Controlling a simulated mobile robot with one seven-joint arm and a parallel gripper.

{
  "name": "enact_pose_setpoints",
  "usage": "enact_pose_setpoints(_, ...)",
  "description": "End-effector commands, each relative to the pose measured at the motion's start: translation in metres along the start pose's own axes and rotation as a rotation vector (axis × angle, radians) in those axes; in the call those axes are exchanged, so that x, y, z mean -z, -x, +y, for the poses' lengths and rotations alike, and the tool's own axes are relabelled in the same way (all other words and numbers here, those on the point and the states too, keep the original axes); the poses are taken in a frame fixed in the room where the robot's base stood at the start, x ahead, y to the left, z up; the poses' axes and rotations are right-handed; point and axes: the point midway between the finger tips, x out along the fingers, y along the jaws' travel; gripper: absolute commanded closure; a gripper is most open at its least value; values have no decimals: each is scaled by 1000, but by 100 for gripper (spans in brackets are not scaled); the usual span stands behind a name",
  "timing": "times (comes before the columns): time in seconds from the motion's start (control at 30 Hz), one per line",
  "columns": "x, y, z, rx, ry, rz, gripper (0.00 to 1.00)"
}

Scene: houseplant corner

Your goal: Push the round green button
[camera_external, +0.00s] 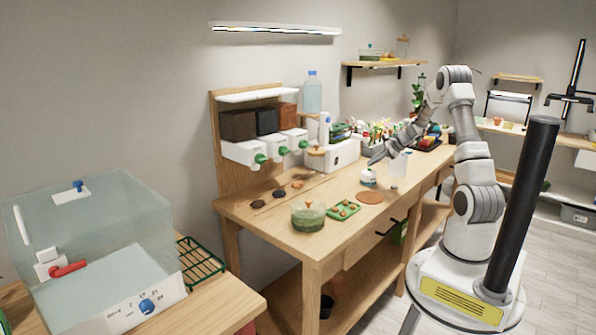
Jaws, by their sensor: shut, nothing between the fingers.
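My gripper (374,157) is at the end of my arm, low over the middle of the wooden workbench (240,211). It is small in this view and its fingers look closed and empty. It is close to the right side of a white box-shaped device (343,151) at the back of the bench. I cannot make out a round green button for certain. Round green knobs (260,158) sit on the fronts of the white dispensers (240,152) left of that device. Whether my gripper touches anything cannot be told.
A small white bottle-like item (368,177) stands just below my gripper. A round brown mat (370,197), a green tray (343,210) and a glass jar (308,215) are at the front. Colourful items crowd the bench behind the arm. A clear tank (95,235) is at left.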

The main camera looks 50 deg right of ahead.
Motion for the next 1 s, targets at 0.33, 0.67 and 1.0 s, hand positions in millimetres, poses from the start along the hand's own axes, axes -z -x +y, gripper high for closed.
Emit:
enact_pose_setpoints(0.33, -3, 4, -3, 0, 0, 0, 100)
enact_pose_setpoints(0.67, -14, 19, -14, 0, 1, 0, 100)
enact_pose_setpoints(1.0, -31, 43, -32, 1, 1, 0, 100)
